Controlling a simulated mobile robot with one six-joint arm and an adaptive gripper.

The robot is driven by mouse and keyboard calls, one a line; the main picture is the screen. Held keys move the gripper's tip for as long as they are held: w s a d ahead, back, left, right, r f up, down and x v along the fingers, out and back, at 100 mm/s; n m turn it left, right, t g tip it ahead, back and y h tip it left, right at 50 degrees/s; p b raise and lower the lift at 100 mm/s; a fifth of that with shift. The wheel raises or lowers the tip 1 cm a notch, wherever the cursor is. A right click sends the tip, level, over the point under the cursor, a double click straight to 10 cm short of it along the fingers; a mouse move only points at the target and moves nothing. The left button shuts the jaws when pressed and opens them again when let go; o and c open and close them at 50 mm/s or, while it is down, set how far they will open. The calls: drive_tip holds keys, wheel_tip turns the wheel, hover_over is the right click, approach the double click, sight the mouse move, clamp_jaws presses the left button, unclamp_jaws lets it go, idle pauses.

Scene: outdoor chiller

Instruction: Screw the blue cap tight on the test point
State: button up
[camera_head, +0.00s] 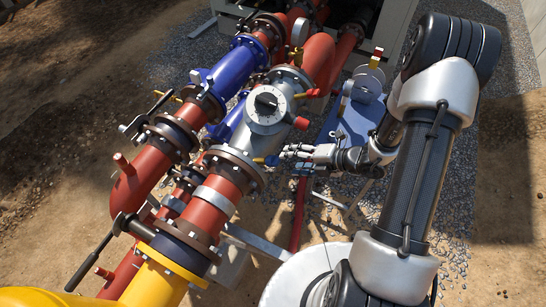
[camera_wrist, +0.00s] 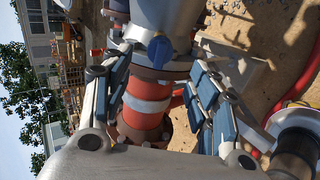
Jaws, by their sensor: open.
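The blue cap (camera_wrist: 160,50) shows face-on in the wrist view, at the side of the grey valve body (camera_wrist: 140,18). The test point is hidden behind the cap, so I cannot tell how far the cap is threaded on. In the head view the blue cap (camera_head: 271,160) is a small spot beside the lower right of the valve body (camera_head: 268,108). My gripper (camera_head: 284,153) is open and points left at it. In the wrist view my gripper's (camera_wrist: 160,62) two blue-padded fingers stand apart on either side of the cap, with no visible contact.
A red capped stub (camera_head: 301,123) sticks out just above my gripper. A blue pump (camera_head: 360,120) stands behind my arm. Red pipes with flanges (camera_head: 215,190) run along the left. A red hose (camera_head: 298,215) runs over the gravel below. Open ground lies at the right.

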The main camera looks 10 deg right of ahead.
drive_tip(key=shift+p+v, duration=1.25)
drive_tip(key=shift+v, duration=1.7)
drive_tip(key=v, duration=1.2)
drive_tip(key=s+a+f+n+g+h+b, duration=0.1)
drive_tip(key=s+a+f+n+g+b, duration=0.1)
drive_tip(key=a+n+b, duration=0.5)
drive_tip(key=s+a+f+n+g+h+b, duration=0.1)
drive_tip(key=s+a+n+g+h+b, duration=0.15)
drive_tip(key=n+b, duration=0.85)
drive_tip(key=s+a+f+n+t+h+b, duration=0.1)
drive_tip(key=s+f+n+h+b, duration=0.1)
drive_tip(key=n+b, duration=0.5)
drive_tip(key=s+a+f+n+t+h+b, duration=0.1)
drive_tip(key=s+n+b, duration=0.5)
drive_tip(key=n, duration=1.2)
wheel_tip(320, 180, down, 4)
drive_tip(key=shift+a+r+t+h+b, duration=0.15)
drive_tip(key=shift+a+t+h+b, duration=0.2)
drive_tip(key=shift+t+h+b, duration=0.5)
